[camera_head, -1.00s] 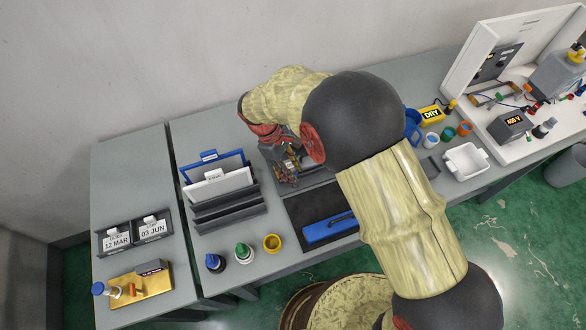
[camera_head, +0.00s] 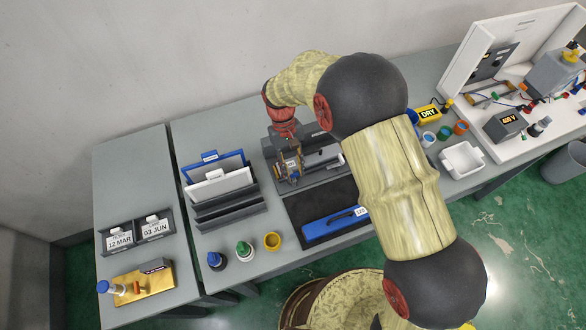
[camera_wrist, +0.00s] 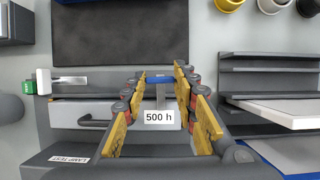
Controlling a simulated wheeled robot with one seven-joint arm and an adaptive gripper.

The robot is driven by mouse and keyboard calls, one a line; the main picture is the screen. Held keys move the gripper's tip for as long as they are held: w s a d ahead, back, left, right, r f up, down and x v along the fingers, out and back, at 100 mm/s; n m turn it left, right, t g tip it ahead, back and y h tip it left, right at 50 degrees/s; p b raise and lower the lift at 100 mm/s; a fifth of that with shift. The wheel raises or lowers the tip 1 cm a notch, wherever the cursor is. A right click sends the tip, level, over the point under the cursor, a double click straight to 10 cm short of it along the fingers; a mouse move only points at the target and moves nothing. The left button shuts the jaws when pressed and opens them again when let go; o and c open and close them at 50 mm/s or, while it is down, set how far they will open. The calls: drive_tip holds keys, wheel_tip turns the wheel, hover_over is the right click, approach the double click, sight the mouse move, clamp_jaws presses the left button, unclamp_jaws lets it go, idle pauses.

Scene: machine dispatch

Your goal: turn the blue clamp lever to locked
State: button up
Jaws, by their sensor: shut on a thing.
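The blue clamp lever shows in the wrist view as a short blue bar (camera_wrist: 160,79) between my fingertips, at the top of a grey stem with a "500 h" tag. My gripper (camera_wrist: 160,82) is shut on it, with yellow finger pads on both sides. In the head view my gripper (camera_head: 290,174) points down over the grey fixture (camera_head: 326,162) behind the dark mat. My fingers and arm hide most of the lever there, so its angle is hard to tell.
A blue tool (camera_head: 335,223) lies on the dark mat (camera_head: 300,207) in front. A file rack (camera_head: 230,211) stands left of my gripper. A white tray (camera_head: 462,159) is at right.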

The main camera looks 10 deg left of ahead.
sight(289, 167)
drive_tip(key=shift+m, duration=0.3)
drive_tip(key=o, duration=1.1)
drive_tip(key=shift+o, duration=0.3)
drive_tip(key=v, duration=1.2)
drive_tip(key=shift+d, duration=0.15)
